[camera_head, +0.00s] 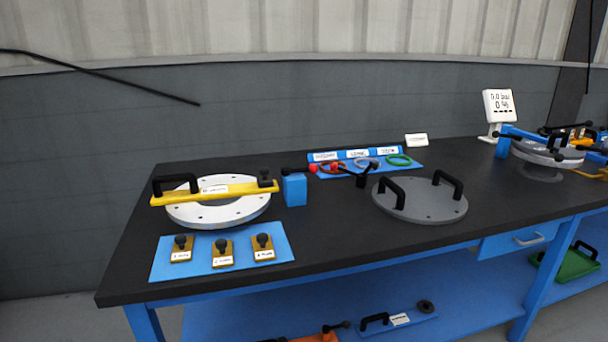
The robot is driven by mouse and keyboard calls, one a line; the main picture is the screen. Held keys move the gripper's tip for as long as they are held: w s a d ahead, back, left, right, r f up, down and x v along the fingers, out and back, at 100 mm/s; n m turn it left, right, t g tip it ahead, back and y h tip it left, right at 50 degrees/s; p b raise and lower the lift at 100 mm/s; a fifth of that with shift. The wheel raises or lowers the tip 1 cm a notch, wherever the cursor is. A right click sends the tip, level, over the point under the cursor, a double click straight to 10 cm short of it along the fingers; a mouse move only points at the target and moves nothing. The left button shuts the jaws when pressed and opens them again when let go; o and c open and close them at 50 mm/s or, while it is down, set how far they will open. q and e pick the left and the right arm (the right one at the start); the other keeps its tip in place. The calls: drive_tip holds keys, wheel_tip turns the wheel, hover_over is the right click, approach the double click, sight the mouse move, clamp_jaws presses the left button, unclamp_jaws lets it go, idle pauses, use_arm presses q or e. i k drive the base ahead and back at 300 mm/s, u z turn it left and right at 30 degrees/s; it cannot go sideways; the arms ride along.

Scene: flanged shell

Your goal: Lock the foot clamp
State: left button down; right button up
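No gripper of mine shows in the head view. A blue block (295,190) stands on the black bench beside the white round flange, with a black lever (297,170) lying about level across its top and ending in a red knob. I cannot tell whether this is the foot clamp or whether it is locked. At the far right a grey flanged disc (546,154) stands raised on the bench, with a blue clamp-like block (503,147) and black levers around it. These parts are small and overlap, so their state is unclear.
A yellow bar (214,192) with black handles lies across the white flange (219,212). A blue mat (222,262) holds three knobbed blocks. A grey lid (420,205) has two handles. A blue tray (410,163) holds rings. A display (498,105) stands behind. The front middle bench is clear.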

sight(313, 168)
drive_tip(key=z, duration=1.45)
drive_tip(key=i, duration=0.85)
drive_tip(key=u, duration=2.45)
